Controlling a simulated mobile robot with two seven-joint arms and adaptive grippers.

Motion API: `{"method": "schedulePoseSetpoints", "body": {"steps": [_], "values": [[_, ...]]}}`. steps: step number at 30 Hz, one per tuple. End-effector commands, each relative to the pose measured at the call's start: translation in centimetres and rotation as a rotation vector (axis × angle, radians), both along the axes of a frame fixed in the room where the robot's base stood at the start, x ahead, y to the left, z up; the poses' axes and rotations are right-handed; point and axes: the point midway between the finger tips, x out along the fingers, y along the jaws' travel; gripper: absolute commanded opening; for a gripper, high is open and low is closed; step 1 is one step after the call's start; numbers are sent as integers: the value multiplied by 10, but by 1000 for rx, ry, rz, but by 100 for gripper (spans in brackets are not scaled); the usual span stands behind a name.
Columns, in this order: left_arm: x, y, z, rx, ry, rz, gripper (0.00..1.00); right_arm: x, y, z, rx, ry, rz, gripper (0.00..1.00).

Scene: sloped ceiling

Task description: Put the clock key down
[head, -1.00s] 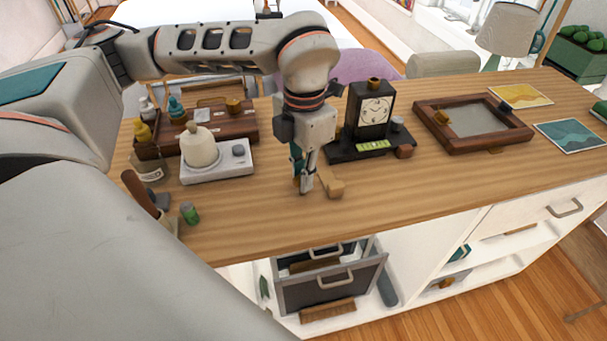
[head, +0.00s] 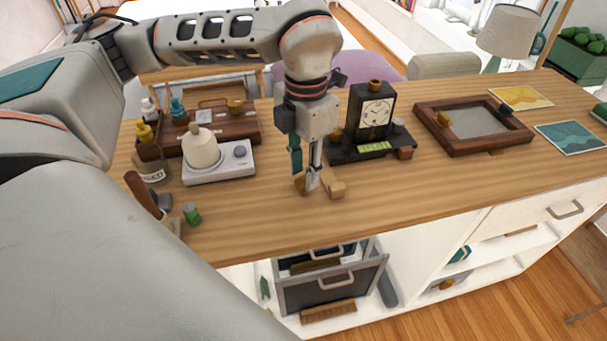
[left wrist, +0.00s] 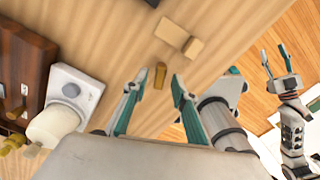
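The clock key, as far as I can tell, is a small brass-brown piece (head: 299,184) at the tabletop. It shows in the left wrist view (left wrist: 160,75) between the fingers of my left gripper (head: 306,184), with a gap on both sides. The left gripper is open, pointing down close to the table. A tan wooden block with a flat base (head: 335,189) lies just right of it, also in the left wrist view (left wrist: 180,38). The black clock (head: 374,112) stands behind on a dark base. My right gripper (left wrist: 275,64) shows open and empty, away from the table.
A white warmer with a cream pot (head: 204,149) and a wooden rack of bottles stand left. A small green jar (head: 191,213) is near the front left. A dark wooden frame tray (head: 470,149) and cards lie right.

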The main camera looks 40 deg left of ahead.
Motion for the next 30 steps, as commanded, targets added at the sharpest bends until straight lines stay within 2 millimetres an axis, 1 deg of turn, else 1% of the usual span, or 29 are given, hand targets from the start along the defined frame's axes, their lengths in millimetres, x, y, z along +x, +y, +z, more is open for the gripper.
{"method": "schedulePoseSetpoints", "body": {"steps": [1,6,9,13,17,21,30], "values": [[1,0,14,-1,-7,1,27,3,0,4,1,-6,0,42],[2,0,50,0,-7,1,27,5,1,9,7,-10,-1,42],[2,0,69,-1,-6,1,27,4,2,10,9,-9,0,42],[3,0,87,-1,-5,1,27,0,4,10,13,-2,1,42],[2,0,96,-1,-2,0,27,-7,4,5,14,13,1,42],[2,0,99,0,0,0,27,-12,4,0,14,25,1,42],[2,0,99,0,-1,0,27,-7,4,3,14,16,0,42]]}}
